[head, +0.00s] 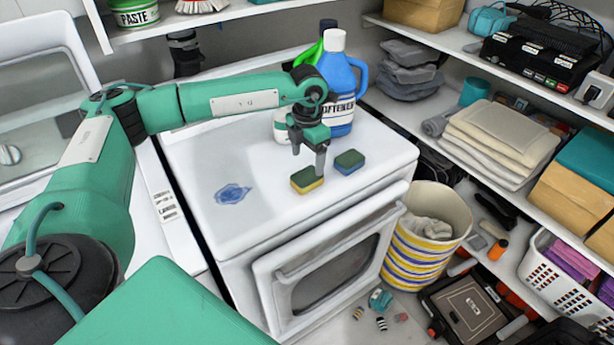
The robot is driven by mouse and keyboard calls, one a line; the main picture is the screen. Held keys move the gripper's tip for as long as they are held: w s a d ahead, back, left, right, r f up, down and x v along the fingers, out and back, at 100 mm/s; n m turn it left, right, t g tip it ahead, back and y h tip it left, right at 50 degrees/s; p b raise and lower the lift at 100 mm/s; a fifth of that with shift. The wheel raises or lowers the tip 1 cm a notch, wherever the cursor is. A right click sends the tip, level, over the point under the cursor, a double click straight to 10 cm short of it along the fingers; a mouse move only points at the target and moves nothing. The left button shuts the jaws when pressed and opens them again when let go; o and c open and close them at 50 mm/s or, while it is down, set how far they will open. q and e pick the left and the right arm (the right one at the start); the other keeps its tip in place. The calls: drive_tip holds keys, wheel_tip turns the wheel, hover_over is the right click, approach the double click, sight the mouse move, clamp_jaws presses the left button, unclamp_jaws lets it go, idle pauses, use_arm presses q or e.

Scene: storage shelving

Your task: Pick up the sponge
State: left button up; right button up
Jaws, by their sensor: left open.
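A yellow sponge with a dark green top (307,180) lies on the white top of the front-loading appliance (220,170), near its front edge. A second sponge, green with a blue side (349,162), lies just to its right. My left gripper (308,162) points down over the sponges, its fingers open and empty. One fingertip hangs between the two sponges and hides a little of the first one's right end. I cannot tell whether it touches either sponge. My right gripper is not in view.
A blue softener bottle (340,85) and other bottles stand behind the sponges. A blue spill (232,194) lies to the left. A striped basket (425,240) stands right of the appliance. Loaded shelves (480,150) line the right side.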

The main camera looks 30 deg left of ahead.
sight(307, 175)
use_arm(q)
drive_tip(key=shift+f, duration=0.6)
drive_tip(key=shift+s+f+p, duration=0.1)
drive_tip(key=shift+f+p, duration=0.2)
drive_tip(key=shift+p, duration=0.15)
wheel_tip(307, 175, down, 4)
drive_tip(key=shift+s+r+p, duration=0.15)
drive_tip(key=shift+r+p, duration=0.05)
drive_tip(key=shift+p, duration=0.6)
drive_tip(key=shift+f, duration=0.45)
drive_tip(key=c, duration=1)
